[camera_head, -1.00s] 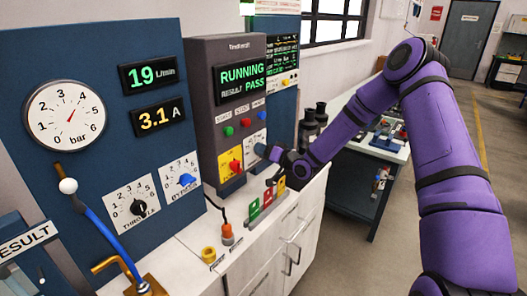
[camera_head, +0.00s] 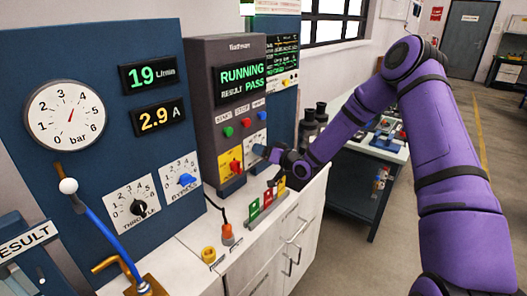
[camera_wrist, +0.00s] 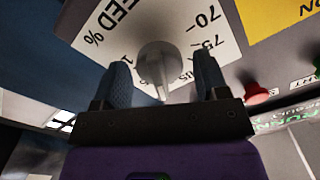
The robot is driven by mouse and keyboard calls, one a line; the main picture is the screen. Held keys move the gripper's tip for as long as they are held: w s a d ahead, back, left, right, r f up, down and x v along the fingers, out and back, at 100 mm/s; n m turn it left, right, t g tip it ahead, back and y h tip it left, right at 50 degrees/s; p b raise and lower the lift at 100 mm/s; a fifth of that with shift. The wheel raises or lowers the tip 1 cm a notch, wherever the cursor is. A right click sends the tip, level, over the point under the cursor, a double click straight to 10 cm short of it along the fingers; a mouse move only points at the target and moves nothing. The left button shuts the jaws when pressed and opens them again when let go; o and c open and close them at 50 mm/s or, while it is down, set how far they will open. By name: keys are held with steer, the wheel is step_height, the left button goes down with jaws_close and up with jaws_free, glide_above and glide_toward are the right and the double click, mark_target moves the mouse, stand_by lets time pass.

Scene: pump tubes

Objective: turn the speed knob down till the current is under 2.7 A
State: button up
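The grey speed knob (camera_wrist: 157,62) sits on a white dial plate (camera_wrist: 205,25) marked "SPEED %", with 70 and 75 readable beside it. In the wrist view my gripper (camera_wrist: 162,80) has its two blue fingers spread on either side of the knob, with a visible gap at each side. It is open. The amber current display (camera_head: 158,116) reads 2.9 A.
The control box screen (camera_head: 241,78) shows RUNNING and RESULT PASS. A red knob on a yellow plate (camera_head: 235,166) is just left of my gripper. The flow display (camera_head: 148,74) reads 19 L/min. Coloured tags (camera_head: 267,198) stand on the white bench below.

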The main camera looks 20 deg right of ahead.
steer(key=v, duration=1)
steer(key=shift+s+d, duration=0.25)
steer(key=shift+s, duration=0.05)
steer(key=s+d+r+n+g+h, duration=0.1)
steer(key=s+r+g+h, duration=0.2)
steer(key=s+r+h, duration=0.5)
steer(key=s+d+r+g+h, duration=0.2)
steer(key=s+r+h, duration=0.15)
steer(key=r, duration=0.85)
steer(key=s+a+r+g, duration=0.1)
steer(key=s+r, duration=0.1)
steer(key=s, duration=0.7)
steer(key=s+a+r+m+g, duration=0.1)
steer(key=s+r+g, duration=0.1)
steer(key=s, duration=0.8)
steer(key=s+r+m+g, duration=0.1)
steer(key=s+r, duration=0.2)
steer(key=s, duration=0.6)
steer(key=shift+s+a+r+y, duration=0.25)
steer(key=shift+s+a+y, duration=0.15)
steer(key=shift+y, duration=0.05)
